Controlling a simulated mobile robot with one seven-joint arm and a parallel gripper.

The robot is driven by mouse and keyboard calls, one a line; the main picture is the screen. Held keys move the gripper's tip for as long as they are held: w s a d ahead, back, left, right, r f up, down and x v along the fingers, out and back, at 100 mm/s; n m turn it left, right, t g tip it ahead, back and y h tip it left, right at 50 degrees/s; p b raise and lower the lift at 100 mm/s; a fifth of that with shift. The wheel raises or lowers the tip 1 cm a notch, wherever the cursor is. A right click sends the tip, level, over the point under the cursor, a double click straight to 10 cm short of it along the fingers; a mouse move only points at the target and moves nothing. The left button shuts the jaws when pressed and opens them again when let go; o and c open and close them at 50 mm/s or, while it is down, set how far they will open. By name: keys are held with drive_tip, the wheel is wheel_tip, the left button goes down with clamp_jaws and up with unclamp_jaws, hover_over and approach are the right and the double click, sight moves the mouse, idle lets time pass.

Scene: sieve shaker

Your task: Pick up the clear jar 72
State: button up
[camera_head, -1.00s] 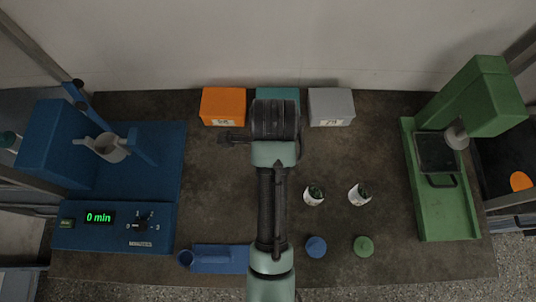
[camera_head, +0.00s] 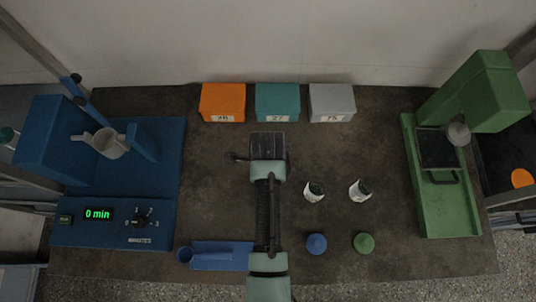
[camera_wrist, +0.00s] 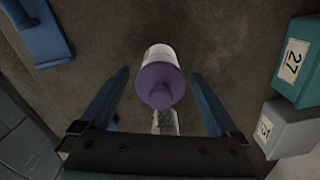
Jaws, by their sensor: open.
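A jar with a purple lid (camera_wrist: 161,86) and a white label shows in the wrist view. It lies between the two fingers of my gripper (camera_wrist: 160,74), with gaps on both sides. The fingers are apart and hold nothing. The jar's number is not readable, so I cannot tell if it is jar 72. In the head view my arm hides it. Two other jars with white labels and dark green contents, a left one (camera_head: 314,191) and a right one (camera_head: 360,190), stand open to the right of my arm.
Orange (camera_head: 223,101), teal (camera_head: 277,101) and grey (camera_head: 332,101) boxes line the back. A blue lid (camera_head: 316,243) and green lid (camera_head: 363,243) lie in front of the open jars. A blue machine (camera_head: 115,226) stands left, a green one (camera_head: 446,212) right.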

drive_tip(key=shift+f, duration=0.15)
drive_tip(key=c, duration=1.5)
